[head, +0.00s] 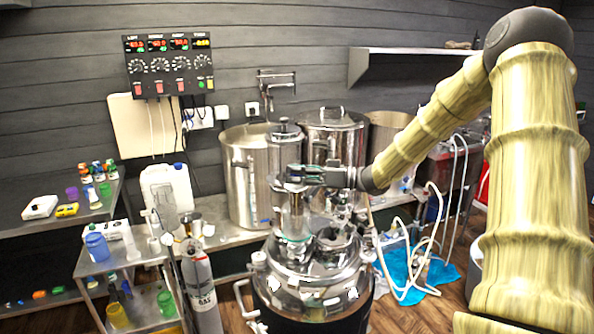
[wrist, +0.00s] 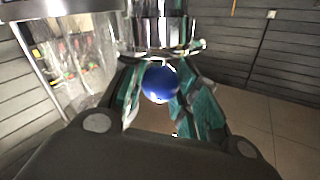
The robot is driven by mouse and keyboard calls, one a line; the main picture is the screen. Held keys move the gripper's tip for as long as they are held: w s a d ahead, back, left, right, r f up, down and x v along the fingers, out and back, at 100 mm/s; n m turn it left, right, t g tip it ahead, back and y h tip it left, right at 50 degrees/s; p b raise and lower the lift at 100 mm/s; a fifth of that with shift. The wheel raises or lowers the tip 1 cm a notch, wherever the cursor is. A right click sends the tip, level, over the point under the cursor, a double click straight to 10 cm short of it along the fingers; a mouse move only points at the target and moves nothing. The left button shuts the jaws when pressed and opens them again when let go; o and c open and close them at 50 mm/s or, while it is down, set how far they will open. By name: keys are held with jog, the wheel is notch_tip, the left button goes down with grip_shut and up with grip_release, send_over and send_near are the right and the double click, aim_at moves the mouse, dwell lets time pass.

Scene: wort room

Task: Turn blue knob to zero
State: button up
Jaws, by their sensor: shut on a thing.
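The blue knob (wrist: 159,84) is round and sits between my gripper's teal-padded fingers in the wrist view, below a shiny metal fitting. In the head view my gripper (head: 297,174) reaches in from the right to the upright metal and glass column on top of the steel kettle. My gripper is shut on the blue knob. The knob cannot be made out in the head view. Its pointer and any scale marks cannot be read.
The steel kettle (head: 310,278) stands below my gripper, with large steel pots (head: 251,176) behind. A control box (head: 168,64) with dials hangs on the wall. A gas cylinder (head: 200,290) and a bottle-laden cart stand at left. White hoses (head: 437,230) hang at right.

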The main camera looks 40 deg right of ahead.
jog(key=n+g+y, duration=0.3)
jog(key=shift+d+f+g, duration=0.1)
jog(key=shift+f+g, duration=0.05)
jog(key=shift+g, duration=0.25)
jog(key=n+g+y+b, duration=0.1)
jog(key=n+g+y, duration=0.1)
jog(key=n+g, duration=0.1)
jog(key=shift+w+g, duration=0.1)
jog(key=shift+g, duration=0.7)
jog(key=n+g+y, duration=0.1)
jog(key=n+g, duration=0.2)
jog(key=g, duration=0.2)
jog(key=shift+n, duration=0.4)
jog(key=shift+n+g, duration=0.4)
jog(key=shift+g, duration=0.4)
jog(key=shift+n+g+p, duration=0.3)
jog(key=shift+n+g, duration=0.1)
jog(key=shift+g, duration=0.2)
jog(key=o, duration=0.8)
jog(key=shift+c, duration=0.2)
jog(key=shift+d, duration=0.15)
